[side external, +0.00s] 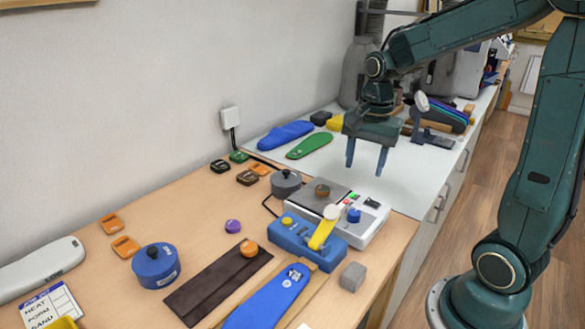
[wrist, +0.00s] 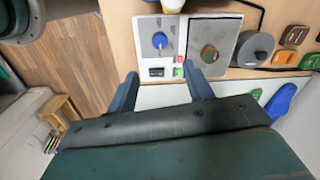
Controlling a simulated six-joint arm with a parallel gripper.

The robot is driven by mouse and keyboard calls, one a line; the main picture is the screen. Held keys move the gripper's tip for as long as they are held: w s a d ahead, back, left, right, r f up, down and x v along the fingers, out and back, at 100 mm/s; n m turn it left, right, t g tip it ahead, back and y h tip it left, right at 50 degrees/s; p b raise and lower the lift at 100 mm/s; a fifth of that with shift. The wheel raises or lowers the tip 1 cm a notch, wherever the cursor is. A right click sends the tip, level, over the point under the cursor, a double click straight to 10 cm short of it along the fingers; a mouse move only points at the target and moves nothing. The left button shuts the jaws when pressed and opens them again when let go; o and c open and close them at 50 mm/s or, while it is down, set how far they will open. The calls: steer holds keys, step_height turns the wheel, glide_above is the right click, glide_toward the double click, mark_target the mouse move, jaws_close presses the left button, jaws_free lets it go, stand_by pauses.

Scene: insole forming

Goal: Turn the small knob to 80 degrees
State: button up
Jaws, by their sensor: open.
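A small blue knob (side external: 354,215) sits on the top panel of a white control box (side external: 368,232). In the wrist view the blue knob (wrist: 159,40) carries a pale pointer mark; its angle is too small to read. My gripper (side external: 366,162) is open and empty, fingers pointing down, in the air above and behind the box. In the wrist view its two fingertips (wrist: 161,72) are apart, and the knob shows beyond them. Nothing touches the knob.
A grey plate with a brown round piece (side external: 322,190) lies beside the knob. A blue device with a yellow lever (side external: 322,233) stands in front of the box. A grey round weight (side external: 286,183) is left of it. Blue and green insoles lie on the white surface behind.

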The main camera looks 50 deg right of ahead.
mark_target(355, 212)
steer(key=f, duration=1.3)
steer(key=shift+w+a, duration=0.1)
steer(key=shift+w, duration=0.2)
steer(key=c, duration=1)
